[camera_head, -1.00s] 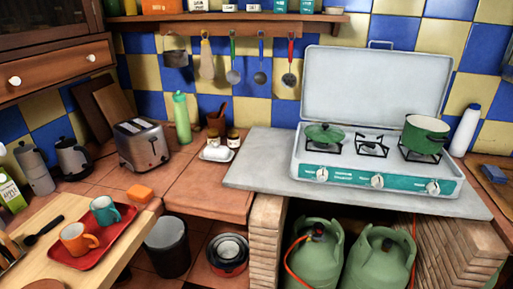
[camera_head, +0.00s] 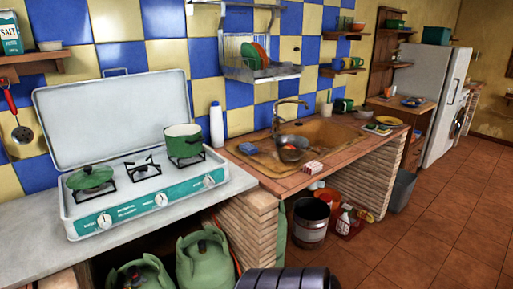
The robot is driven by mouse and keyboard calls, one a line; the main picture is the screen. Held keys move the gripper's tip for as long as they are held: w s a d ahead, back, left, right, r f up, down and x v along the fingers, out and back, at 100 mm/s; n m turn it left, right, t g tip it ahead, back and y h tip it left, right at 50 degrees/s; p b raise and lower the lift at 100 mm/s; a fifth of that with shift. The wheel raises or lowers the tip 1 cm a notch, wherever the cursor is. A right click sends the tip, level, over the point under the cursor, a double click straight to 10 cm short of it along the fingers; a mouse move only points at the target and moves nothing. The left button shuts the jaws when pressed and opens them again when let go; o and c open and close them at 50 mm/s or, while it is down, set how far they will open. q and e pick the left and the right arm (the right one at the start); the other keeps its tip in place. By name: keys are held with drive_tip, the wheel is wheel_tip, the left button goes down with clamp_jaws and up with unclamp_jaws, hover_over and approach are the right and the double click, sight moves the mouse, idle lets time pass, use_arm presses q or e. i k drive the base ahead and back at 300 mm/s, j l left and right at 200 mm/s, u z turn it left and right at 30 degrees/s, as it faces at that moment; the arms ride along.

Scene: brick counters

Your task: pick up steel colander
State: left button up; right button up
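A grey metal bowl-shaped vessel (camera_head: 291,142), which looks like the steel colander, sits in the sink (camera_head: 325,133) under the tap (camera_head: 285,112). It is small in the view, and I cannot make out its holes. A reddish-brown patch shows on its near side. Neither of my grippers is in view. A dark ribbed part at the bottom edge looks like a piece of my own arm.
A white stove (camera_head: 150,195) with a green pot (camera_head: 183,141) and a green pan (camera_head: 90,178) stands left of the sink. A white bottle (camera_head: 217,125) stands between them. A bucket (camera_head: 310,222) stands below the counter. Floor at the right is clear.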

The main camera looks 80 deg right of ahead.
sight(296, 155)
drive_tip(key=z, duration=2.75)
